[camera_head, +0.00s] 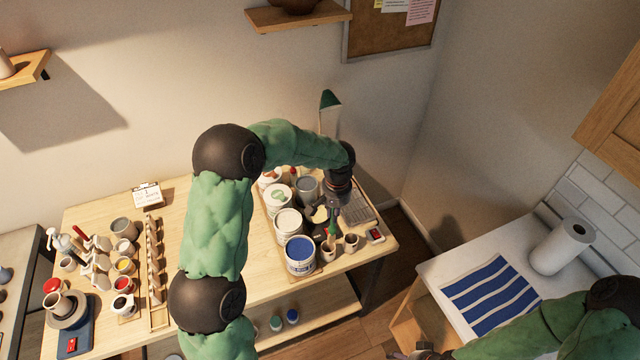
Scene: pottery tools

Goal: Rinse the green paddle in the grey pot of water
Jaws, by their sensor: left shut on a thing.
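My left arm reaches over the workbench, and my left gripper (332,224) points down at the bench's right part. It is shut on a thin tool with a green part, which I take for the green paddle (331,235). The paddle's lower end is at a small pale cup (328,253); I cannot tell whether it is inside or above it. The grey pot (307,187) stands behind and left of the gripper, partly hidden by my arm; its water is hard to make out. My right gripper (426,352) is only partly in view at the bottom edge.
Tubs with white (289,222) and blue (300,253) tops stand left of the gripper. A second small cup (351,242) is close on the right. Cups and bottles crowd the bench's left end. A side counter holds a paper roll (561,247) and a striped cloth (490,295).

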